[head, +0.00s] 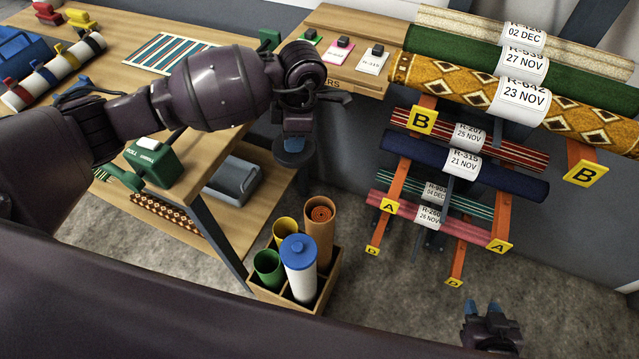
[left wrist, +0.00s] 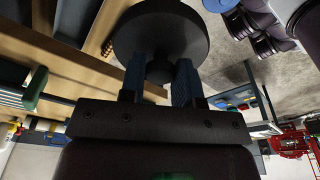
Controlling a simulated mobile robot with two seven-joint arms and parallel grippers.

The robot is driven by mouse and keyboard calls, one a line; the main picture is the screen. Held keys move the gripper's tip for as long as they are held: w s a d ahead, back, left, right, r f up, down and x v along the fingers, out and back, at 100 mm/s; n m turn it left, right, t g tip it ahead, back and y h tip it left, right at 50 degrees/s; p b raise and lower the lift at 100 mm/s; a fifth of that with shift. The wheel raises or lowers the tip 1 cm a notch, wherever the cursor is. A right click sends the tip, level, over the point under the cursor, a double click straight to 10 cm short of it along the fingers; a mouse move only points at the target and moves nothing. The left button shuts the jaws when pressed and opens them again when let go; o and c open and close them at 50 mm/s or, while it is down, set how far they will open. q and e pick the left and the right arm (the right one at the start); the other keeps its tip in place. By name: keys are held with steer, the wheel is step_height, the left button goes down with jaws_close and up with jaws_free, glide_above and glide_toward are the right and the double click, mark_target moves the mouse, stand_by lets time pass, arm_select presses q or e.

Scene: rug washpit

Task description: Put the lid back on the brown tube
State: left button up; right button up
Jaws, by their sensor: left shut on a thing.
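The brown tube (head: 319,232) stands upright in a wooden crate on the floor. Its top is uncovered and a rolled orange-brown thing shows inside. My left gripper (head: 295,143) is shut on a dark round lid (head: 290,159), held above and a little left of the tube, clear of it. In the left wrist view the lid (left wrist: 160,30) is a dark disc, its knob between the two fingers of the gripper (left wrist: 158,82). My right gripper (head: 483,310) is low at the right, empty, its fingers apart.
The crate (head: 277,299) also holds a green tube (head: 268,268), a yellow tube (head: 285,233) and a white tube with a blue lid (head: 299,268). A wooden workbench (head: 120,50) stands at left, with a grey bin (head: 234,181) on its lower shelf. Racked rugs (head: 468,160) hang at right.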

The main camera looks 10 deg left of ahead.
mark_target(308, 160)
arm_select(q)
steer(key=d+f+n, duration=0.1)
steer(key=f+n, duration=0.1)
steer(key=n, duration=0.2)
steer(key=f+n, duration=0.3)
steer(key=n, duration=0.1)
steer(key=d+f+n+g+h, duration=0.1)
steer(key=f+n, duration=0.1)
steer(key=n, duration=0.1)
steer(key=shift+w+d+f+n, duration=0.15)
steer(key=shift+w+d+n, duration=0.05)
steer(key=shift+d+n, duration=0.2)
step_height(308, 160, down, 8)
steer(key=s+d+n+h, duration=0.1)
steer(key=d+n+h, duration=0.1)
steer(key=n, duration=1)
steer(key=shift+s+d, duration=0.15)
steer(key=shift+d, duration=0.3)
arm_select(e)
steer(key=shift+w, duration=0.15)
